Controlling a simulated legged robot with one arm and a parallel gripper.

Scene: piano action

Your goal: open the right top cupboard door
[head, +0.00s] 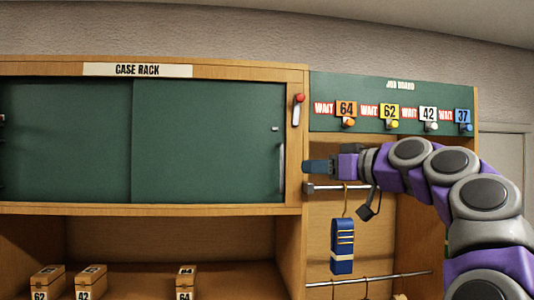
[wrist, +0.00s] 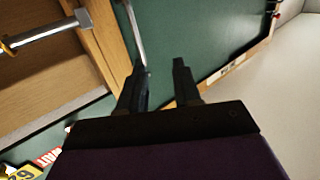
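The right top cupboard door (head: 205,140) is a green panel beside the left green door (head: 65,140), and it looks closed. A vertical metal handle (head: 282,168) is at its right edge. In the wrist view, the handle (wrist: 136,30) runs down toward the left fingertip, and the green door (wrist: 190,30) fills the area behind the fingers. My gripper (head: 305,166) reaches in from the right, its tip just right of the handle. In the wrist view, my gripper (wrist: 160,68) has its fingers apart with nothing seen held between them.
A wooden post (head: 297,150) with a red-tipped lever (head: 298,108) stands right of the door. A metal rail (head: 340,188) and a hanging blue item (head: 342,246) are below my arm. The job board (head: 390,92) is above. Small numbered boxes (head: 88,280) sit below the cupboard.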

